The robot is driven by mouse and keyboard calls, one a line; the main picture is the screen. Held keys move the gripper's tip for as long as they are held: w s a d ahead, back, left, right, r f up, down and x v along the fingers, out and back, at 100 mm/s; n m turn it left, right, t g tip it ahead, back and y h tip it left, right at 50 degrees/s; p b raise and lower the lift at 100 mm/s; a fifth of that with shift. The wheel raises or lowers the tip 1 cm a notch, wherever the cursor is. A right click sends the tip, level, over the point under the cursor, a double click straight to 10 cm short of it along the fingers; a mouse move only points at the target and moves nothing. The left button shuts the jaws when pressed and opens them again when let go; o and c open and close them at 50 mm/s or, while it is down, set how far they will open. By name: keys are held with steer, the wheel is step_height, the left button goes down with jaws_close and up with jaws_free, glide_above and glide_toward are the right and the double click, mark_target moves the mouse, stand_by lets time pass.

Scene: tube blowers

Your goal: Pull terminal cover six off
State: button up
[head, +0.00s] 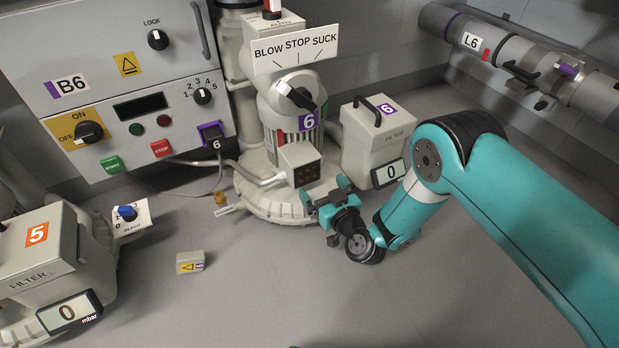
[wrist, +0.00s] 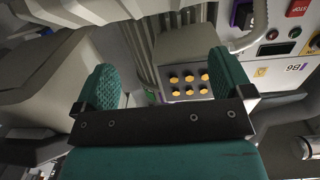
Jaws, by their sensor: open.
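Blower six (head: 293,120) stands at the back middle, with a purple 6 label. The terminal box (head: 299,166) on its front is uncovered. In the wrist view the open box (wrist: 188,82) shows two rows of yellow terminal studs. A small beige cover (head: 190,263) with a yellow warning sign and a purple tag lies on the floor to the left, apart from the blower; its number is too small to read. My gripper (head: 328,196) is open and empty, just in front of and below the terminal box. In the wrist view its teal fingers (wrist: 160,75) frame the box.
Cabinet B6 (head: 125,75) stands at the back left, with a cable to a plug marked 6 (head: 214,140). Filter six (head: 376,135) is right of the blower. Filter five (head: 40,240) is at the left. Pipe L6 (head: 510,55) runs upper right. The front floor is clear.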

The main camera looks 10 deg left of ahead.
jaws_close()
steer(key=shift+c, duration=1.2)
jaws_free()
steer(key=shift+y, duration=0.3)
steer(key=s+r, duration=0.1)
steer(key=s+r+p, duration=0.1)
steer(key=s+r, duration=0.1)
steer(key=r, duration=0.1)
steer(key=shift+s+d, duration=0.25)
steer(key=shift+s, duration=0.05)
steer(key=w+d+f+p+v, duration=0.1)
steer(key=f+p+v, duration=0.2)
steer(key=v, duration=1.1)
steer(key=p, duration=0.3)
steer(key=shift+s+d+p, duration=0.15)
steer(key=shift+d+p, duration=0.05)
steer(key=shift+p, duration=0.2)
